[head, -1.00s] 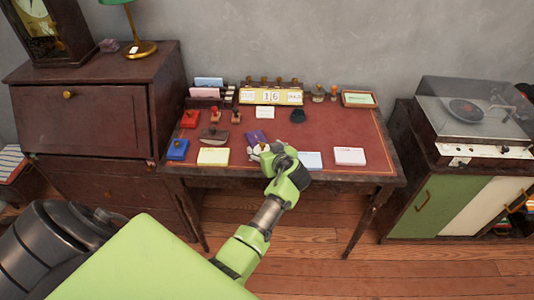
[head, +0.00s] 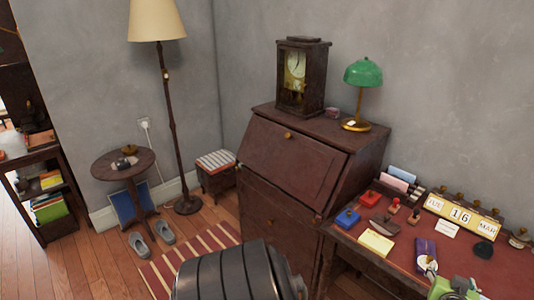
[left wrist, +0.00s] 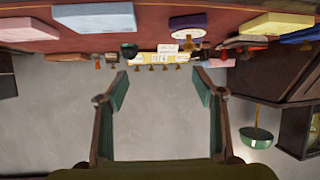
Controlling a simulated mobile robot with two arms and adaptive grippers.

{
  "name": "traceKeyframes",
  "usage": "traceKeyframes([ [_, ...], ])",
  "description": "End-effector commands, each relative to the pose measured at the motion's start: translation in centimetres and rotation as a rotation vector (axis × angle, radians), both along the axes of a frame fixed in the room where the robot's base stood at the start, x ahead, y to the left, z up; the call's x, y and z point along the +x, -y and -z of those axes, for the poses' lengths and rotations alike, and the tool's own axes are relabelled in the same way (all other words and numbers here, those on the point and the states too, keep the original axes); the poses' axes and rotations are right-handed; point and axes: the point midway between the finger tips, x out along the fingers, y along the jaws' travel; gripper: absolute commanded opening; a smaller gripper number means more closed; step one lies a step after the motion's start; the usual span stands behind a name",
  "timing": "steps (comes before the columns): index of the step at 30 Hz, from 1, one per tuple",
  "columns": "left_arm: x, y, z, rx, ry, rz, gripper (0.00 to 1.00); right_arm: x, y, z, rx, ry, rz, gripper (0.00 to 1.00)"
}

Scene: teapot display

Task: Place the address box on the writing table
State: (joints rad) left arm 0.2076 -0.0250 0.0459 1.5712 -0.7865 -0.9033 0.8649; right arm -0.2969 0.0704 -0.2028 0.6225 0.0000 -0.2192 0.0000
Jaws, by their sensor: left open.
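The writing table (head: 400,262) has a red top with stamps and stationery, at the lower right of the head view; its top runs upside down along the top of the left wrist view (left wrist: 110,13). I cannot tell which thing, if any, is the address box. My right gripper is out of view.
A tall slant-front bureau (head: 285,165) stands left of the table, bearing a clock (head: 297,75) and green lamp (head: 362,75). A round side table (head: 112,168) stands far left.

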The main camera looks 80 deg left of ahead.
Motion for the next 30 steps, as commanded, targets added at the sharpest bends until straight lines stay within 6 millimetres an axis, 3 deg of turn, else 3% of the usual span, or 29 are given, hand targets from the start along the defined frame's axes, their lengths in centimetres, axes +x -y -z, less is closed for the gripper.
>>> traceKeyframes([
  [7,-0.5,7.1,-2.9,0.048,0.089,0.317,0.62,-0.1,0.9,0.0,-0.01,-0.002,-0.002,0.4],
  [11,-1.6,10.8,-0.4,0.06,0.069,0.461,0.62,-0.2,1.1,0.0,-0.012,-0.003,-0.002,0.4],
  [17,-3.6,13.2,6.6,0.049,-0.038,0.557,0.62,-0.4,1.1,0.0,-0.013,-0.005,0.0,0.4],
  [23,-7.2,14.5,15.3,0.02,-0.185,0.622,0.62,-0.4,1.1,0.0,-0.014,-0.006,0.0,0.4],
  [26,-10.6,15.1,21.1,-0.005,-0.287,0.66,0.62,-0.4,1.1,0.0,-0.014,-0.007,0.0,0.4],
  [29,-16.1,15.7,28.2,-0.039,-0.419,0.702,0.62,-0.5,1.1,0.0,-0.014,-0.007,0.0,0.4],
  [30,-18.9,15.9,31.0,-0.055,-0.475,0.721,0.62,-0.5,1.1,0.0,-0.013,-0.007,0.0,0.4],
])
